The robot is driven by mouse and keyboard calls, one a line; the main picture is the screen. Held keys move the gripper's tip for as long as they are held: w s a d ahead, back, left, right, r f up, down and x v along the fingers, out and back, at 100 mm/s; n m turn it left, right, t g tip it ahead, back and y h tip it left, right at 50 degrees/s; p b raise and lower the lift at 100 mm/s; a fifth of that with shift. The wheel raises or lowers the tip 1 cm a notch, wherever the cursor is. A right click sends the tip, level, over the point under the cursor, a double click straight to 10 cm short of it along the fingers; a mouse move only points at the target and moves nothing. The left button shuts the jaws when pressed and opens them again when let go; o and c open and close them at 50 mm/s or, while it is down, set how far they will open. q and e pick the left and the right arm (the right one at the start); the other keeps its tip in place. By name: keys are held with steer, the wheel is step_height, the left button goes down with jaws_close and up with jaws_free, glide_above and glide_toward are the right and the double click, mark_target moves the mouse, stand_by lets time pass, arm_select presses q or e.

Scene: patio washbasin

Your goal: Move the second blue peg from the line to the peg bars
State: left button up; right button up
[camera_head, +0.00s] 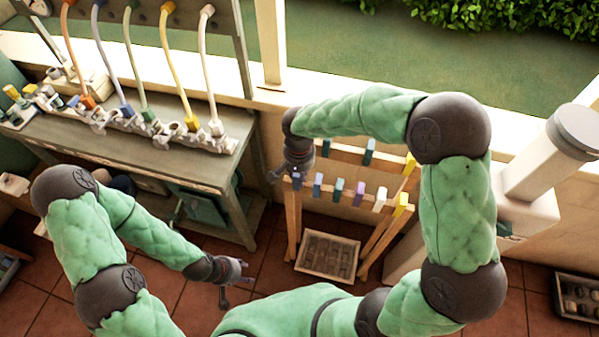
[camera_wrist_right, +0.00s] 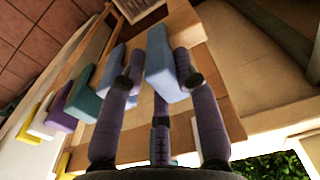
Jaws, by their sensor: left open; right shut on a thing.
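The wooden peg bars (camera_head: 330,192) stand at the middle right in the head view, with coloured pegs along the front bar. My right gripper (camera_head: 285,178) is at the left end of the front bar. It is shut on a blue peg (camera_wrist_right: 163,62), which is between its fingers in the right wrist view. I cannot tell whether this peg is seated on the bar or just above it. Another blue peg (camera_head: 318,183) is beside it on the bar and also shows in the right wrist view (camera_wrist_right: 113,72). My left gripper (camera_head: 238,283) is open and empty, low over the tiled floor.
Further along the front bar are teal (camera_head: 337,189), purple (camera_head: 359,193), white (camera_head: 380,198) and yellow (camera_head: 401,204) pegs. The back bar holds a teal peg (camera_head: 369,150). A tray (camera_head: 327,273) lies below. A bench (camera_head: 190,165) with coloured hoses stands left.

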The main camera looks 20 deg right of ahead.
steer(key=shift+f, duration=0.5)
steer(key=o, duration=0.9)
steer(key=shift+o, duration=0.2)
step_height(320, 180, up, 8)
steer(key=p, duration=0.5)
steer(key=shift+r, duration=0.1)
